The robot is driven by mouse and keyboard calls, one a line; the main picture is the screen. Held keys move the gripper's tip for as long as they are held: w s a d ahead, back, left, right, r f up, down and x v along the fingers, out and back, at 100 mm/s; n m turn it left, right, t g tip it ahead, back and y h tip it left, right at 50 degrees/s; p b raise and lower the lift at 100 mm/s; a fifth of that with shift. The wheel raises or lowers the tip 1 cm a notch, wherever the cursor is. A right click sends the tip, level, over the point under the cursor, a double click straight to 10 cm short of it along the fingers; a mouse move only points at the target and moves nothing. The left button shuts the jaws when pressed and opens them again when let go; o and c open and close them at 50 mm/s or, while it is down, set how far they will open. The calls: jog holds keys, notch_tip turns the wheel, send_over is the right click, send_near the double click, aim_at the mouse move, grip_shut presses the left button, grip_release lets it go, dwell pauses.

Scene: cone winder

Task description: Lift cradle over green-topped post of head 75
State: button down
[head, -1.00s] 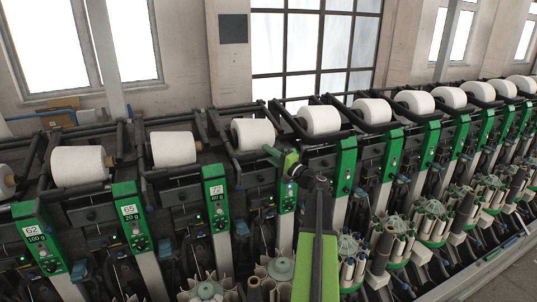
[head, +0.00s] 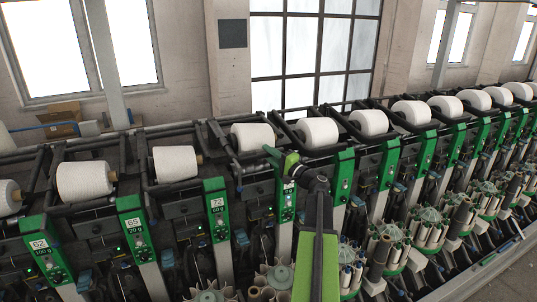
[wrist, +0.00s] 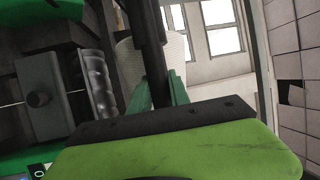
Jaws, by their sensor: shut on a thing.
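In the head view, a green post (head: 284,201) stands right of the posts marked 62, 65 and 72; its label is partly covered by my arm and I cannot read it fully. A white cone (head: 253,137) sits in a dark cradle (head: 226,148) to its upper left. My gripper (head: 272,153) is at the cradle's front right, by the post's top. In the wrist view, its green fingers (wrist: 160,94) are shut on a dark bar of the cradle (wrist: 151,45), with the pale cone (wrist: 131,66) behind. The exact grip contact is hidden.
Neighbouring heads stand close on both sides, with the post of head 72 (head: 216,210) to the left and another green post (head: 343,175) to the right. White cones (head: 318,131) line the row. Bobbin magazines (head: 391,232) stand below at right.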

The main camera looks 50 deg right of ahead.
notch_tip(320, 180, up, 2)
jog(key=shift+s+r+p, duration=0.1)
jog(key=shift+p, duration=0.2)
jog(key=shift+f, duration=0.2)
jog(key=c, duration=1.2)
grip_release()
jog(key=shift+c, duration=0.2)
jog(key=s+f+b, duration=0.3)
jog(key=s, duration=1.4)
jog(key=shift+s+d+f, duration=0.1)
